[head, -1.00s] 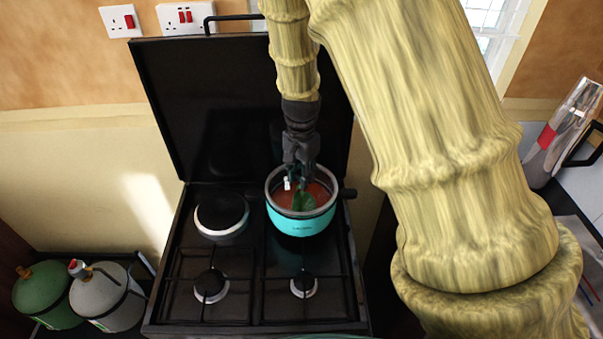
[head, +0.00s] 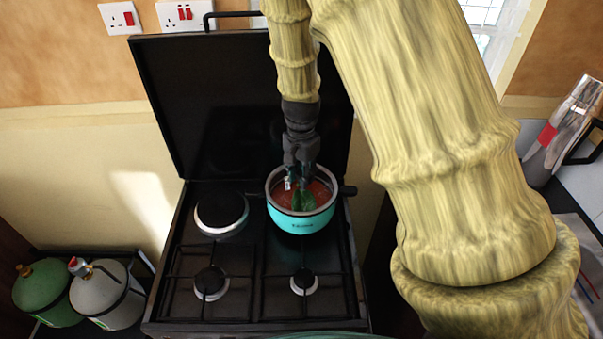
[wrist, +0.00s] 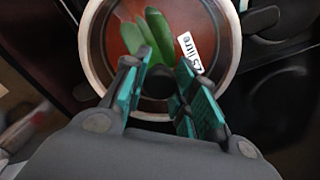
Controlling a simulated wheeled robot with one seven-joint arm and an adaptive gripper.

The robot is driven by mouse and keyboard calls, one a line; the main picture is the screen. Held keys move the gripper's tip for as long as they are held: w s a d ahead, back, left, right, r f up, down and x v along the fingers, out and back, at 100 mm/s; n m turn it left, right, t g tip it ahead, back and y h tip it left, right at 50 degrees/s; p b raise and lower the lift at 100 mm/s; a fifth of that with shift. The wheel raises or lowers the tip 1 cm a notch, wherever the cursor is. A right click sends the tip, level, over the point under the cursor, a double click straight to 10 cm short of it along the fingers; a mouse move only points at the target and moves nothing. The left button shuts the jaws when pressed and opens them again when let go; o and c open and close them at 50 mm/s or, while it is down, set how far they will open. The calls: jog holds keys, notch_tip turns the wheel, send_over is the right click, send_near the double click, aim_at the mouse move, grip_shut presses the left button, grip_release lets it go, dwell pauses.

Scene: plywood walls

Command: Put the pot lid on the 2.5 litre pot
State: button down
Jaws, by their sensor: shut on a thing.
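The turquoise pot (head: 302,222) stands on the back right burner, with red food and green leaves inside. A small white tag reading 2.5 litre (wrist: 188,53) shows in the wrist view. My gripper (head: 298,182) points down over the middle of the pot. In the wrist view my gripper (wrist: 158,72) is shut on the dark knob of the pot lid (wrist: 157,84). The lid seems clear, with the food showing through it. It lies over the pot's opening, roughly centred. I cannot tell whether its edge touches the pot's rim all round.
The black hob (head: 238,263) has a raised lid (head: 190,115) behind it. The other burners are bare. Green (head: 48,292) and grey (head: 104,296) gas bottles stand at the left. A shiny jug-like thing (head: 563,128) stands at the right.

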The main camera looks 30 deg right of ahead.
jog(key=shift+f, duration=0.1)
jog(key=c, duration=1.1)
grip_release()
notch_tip(320, 180, up, 12)
jog(key=shift+f, duration=0.1)
